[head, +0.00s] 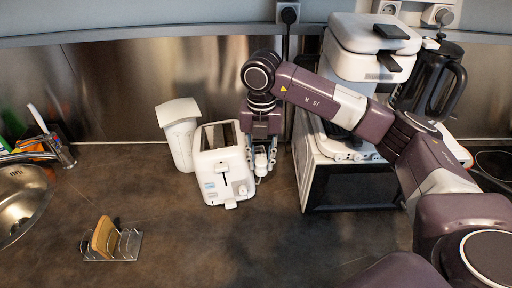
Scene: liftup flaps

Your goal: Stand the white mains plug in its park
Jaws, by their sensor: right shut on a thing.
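My right gripper (262,160) reaches down beside the right side of the white toaster (222,170), close to the counter. Its fingers are shut on a small whitish thing, seemingly the white mains plug (261,168); the fingers hide most of it. I cannot make out the plug's pins or its cord. I cannot pick out the plug's park clearly in this view. My left gripper is not in view.
A white canister (179,131) stands left of the toaster. A rack with bread (104,236) is at front left, near the sink (20,200). A microwave (350,187) and a black kettle (433,82) stand right. A black plug (289,15) sits on the wall. The front middle counter is clear.

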